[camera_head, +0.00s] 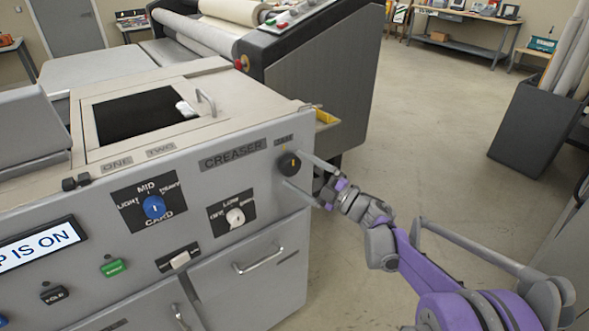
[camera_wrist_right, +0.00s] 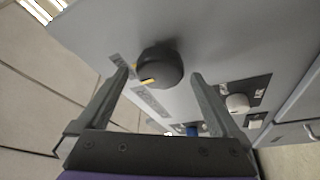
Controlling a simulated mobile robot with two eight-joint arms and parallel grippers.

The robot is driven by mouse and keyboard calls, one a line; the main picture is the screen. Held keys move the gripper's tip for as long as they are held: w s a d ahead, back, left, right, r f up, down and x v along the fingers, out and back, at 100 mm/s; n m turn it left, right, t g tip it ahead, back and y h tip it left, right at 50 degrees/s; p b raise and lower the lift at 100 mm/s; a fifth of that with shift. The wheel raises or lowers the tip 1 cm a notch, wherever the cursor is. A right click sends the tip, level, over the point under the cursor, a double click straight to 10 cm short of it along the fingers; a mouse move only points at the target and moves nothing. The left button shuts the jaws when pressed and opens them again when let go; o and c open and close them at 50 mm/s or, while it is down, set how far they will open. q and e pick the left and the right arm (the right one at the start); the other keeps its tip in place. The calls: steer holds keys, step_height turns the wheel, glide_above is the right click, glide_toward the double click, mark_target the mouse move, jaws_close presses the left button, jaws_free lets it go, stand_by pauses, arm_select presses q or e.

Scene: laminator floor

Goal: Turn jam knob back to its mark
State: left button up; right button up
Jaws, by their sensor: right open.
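The jam knob (camera_head: 289,163) is a dark round knob with a yellow pointer line, near the right end of the creaser's front panel, below a small label. In the right wrist view the knob (camera_wrist_right: 160,67) lies ahead of and between the fingers, its yellow line toward the lower left and a small yellow mark on the panel beside it. My right gripper (camera_head: 310,175) is open at the knob, one finger above and one below it in the head view; I see no contact. The right wrist view shows its two fingers (camera_wrist_right: 160,80) apart. My left gripper is not in view.
The creaser panel (camera_head: 245,180) also carries a blue knob (camera_head: 154,207), a white knob (camera_head: 235,216), a green button (camera_head: 114,267) and a drawer handle (camera_head: 258,262). A laminator (camera_head: 315,85) stands behind. Floor at right is clear up to a dark bin (camera_head: 535,130).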

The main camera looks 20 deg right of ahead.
steer(key=v, duration=0.9)
